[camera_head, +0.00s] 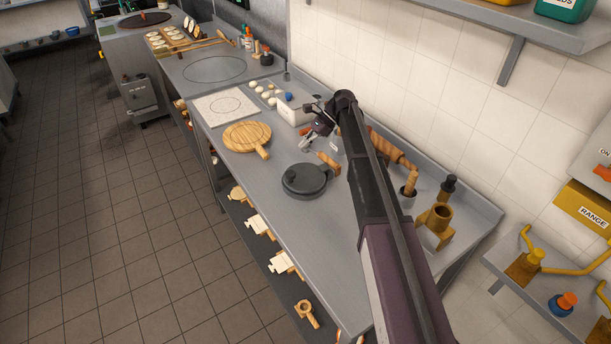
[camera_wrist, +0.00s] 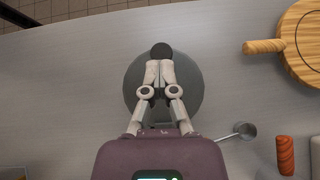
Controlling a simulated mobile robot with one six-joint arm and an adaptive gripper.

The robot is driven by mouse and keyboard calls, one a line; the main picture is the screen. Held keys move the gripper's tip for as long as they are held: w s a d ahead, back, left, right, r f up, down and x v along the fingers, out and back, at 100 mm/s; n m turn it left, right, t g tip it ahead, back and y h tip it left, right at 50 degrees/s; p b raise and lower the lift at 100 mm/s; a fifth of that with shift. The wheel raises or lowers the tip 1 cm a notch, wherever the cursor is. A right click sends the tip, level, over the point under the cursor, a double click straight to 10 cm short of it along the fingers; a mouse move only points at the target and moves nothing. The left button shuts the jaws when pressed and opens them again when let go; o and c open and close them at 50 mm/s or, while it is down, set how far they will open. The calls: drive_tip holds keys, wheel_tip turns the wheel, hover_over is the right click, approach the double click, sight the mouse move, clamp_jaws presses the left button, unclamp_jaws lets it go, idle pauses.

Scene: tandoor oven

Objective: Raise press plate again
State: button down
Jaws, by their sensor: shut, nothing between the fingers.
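The dark round press (camera_head: 303,181) stands on the grey steel counter, its top plate lying flat, with a black knob near the edge. In the wrist view the press plate (camera_wrist: 194,92) is under my gripper (camera_wrist: 159,70), and the black knob (camera_wrist: 161,50) shows just beyond the fingertips. The fingers are shut with nothing between them. Whether the fingertips touch the knob cannot be told from the wrist view. My gripper and wrist hide part of the plate.
A round wooden board (camera_head: 246,136) with a handle lies left of the press. A white container (camera_head: 294,108) and dough balls are farther back. Wooden rollers (camera_head: 392,148) and a brass mortar (camera_head: 434,226) stand to the right. The counter's front right is clear.

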drive_tip(key=shift+w+d+r+p, duration=0.1)
drive_tip(key=shift+d+r+p, duration=0.05)
drive_tip(key=shift+r+p, duration=0.35)
drive_tip(key=shift+w+d+r+p, duration=0.1)
drive_tip(key=shift+r+p, duration=0.25)
drive_tip(key=shift+r, duration=0.25)
drive_tip(key=shift+c, duration=0.8)
unclamp_jaws()
drive_tip(key=shift+p+v, duration=1.6)
drive_tip(key=shift+v, duration=0.85)
drive_tip(key=shift+d, duration=0.1)
